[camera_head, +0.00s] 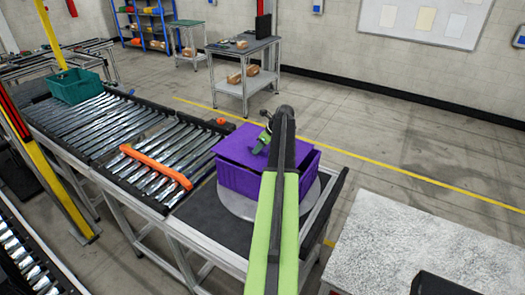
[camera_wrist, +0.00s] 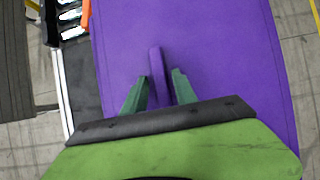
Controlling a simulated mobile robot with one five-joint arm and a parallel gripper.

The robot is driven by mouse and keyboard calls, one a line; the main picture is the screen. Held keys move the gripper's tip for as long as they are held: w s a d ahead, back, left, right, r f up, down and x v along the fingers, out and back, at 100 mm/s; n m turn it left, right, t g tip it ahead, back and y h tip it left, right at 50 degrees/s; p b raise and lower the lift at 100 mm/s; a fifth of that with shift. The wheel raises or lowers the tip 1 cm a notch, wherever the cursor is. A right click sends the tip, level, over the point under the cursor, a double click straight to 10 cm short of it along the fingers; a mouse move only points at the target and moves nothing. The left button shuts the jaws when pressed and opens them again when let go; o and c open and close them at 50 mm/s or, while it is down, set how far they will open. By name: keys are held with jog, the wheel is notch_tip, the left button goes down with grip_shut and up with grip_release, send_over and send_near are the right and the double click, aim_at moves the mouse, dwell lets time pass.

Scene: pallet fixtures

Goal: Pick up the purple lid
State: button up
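The purple lid (camera_head: 237,148) lies on top of a purple box (camera_head: 238,181), which stands on a round grey plate (camera_head: 233,207) at the near end of the conveyor. In the wrist view the lid (camera_wrist: 215,45) fills most of the picture, with a narrow upright purple handle (camera_wrist: 156,62) on it. My gripper (camera_head: 262,143) is over the lid, and its green fingers show in the wrist view (camera_wrist: 159,82). One finger is on each side of the handle, with a gap visible on both sides. My arm hides part of the lid and box.
An orange bar (camera_head: 155,167) lies across the conveyor rollers (camera_head: 100,125), left of the box. A teal crate (camera_head: 75,86) sits farther along. A grey speckled worktop (camera_head: 415,250) is at the lower right. Open floor lies behind the box.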

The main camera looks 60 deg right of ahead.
grip_shut()
dwell(1.1)
